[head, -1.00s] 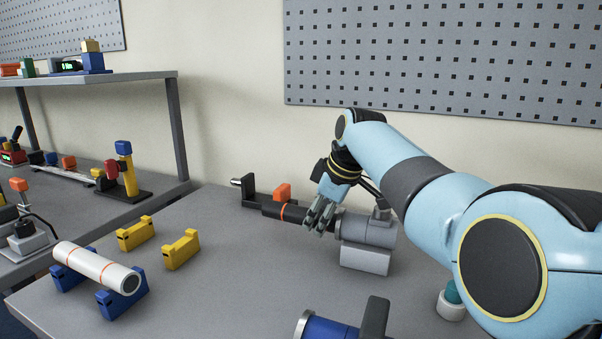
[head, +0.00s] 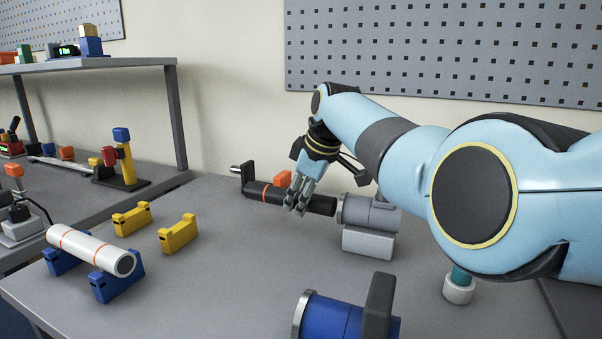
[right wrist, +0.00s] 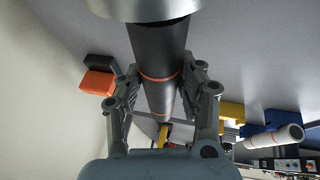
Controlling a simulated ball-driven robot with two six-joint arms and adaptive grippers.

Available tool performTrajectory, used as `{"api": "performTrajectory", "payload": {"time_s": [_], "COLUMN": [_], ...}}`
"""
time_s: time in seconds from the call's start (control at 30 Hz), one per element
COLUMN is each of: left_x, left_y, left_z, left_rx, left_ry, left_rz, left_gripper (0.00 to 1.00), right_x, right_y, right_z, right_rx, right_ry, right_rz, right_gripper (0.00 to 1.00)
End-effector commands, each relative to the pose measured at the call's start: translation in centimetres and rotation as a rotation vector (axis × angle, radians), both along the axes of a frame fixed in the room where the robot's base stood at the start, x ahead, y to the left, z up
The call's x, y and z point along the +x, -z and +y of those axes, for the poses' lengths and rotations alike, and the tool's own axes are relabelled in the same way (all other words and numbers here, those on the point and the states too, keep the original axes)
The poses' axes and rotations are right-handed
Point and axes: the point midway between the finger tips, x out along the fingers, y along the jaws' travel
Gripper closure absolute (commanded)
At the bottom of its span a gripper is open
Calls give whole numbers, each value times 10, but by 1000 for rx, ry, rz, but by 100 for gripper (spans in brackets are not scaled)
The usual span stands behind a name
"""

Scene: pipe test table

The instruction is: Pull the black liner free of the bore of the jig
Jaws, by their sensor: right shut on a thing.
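The black liner (head: 318,205) is a dark tube with an orange ring, lying level above the table. The jig (head: 368,217) is a grey cylinder on a pale block, at the liner's right end. My right gripper (head: 296,207) is shut on the liner, between the ring and the jig. In the right wrist view the fingers flank the liner (right wrist: 160,50), and its upper end meets the jig's pale rim (right wrist: 140,8). That rim hides the liner's end, so I cannot tell whether it is still inside the bore. My left gripper is not in view.
A white tube (head: 88,248) rests on blue cradles, with yellow cradles (head: 178,234) behind. A blue cylinder (head: 325,318) is in front. The table's middle is clear.

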Motion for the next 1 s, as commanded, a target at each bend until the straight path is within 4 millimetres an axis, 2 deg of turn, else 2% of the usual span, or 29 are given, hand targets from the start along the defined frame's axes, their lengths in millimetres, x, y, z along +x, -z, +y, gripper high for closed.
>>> {"api": "performTrajectory", "payload": {"time_s": [0.33,1.0], "left_x": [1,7], "left_y": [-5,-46], "left_z": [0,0], "left_rx": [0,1], "left_ry": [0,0], "left_rz": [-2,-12], "left_gripper": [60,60], "right_x": [0,0], "right_y": [-6,-51], "right_z": [0,0], "right_rx": [0,-1], "right_ry": [-1,0], "right_rz": [-2,-2], "right_gripper": [100,100]}}
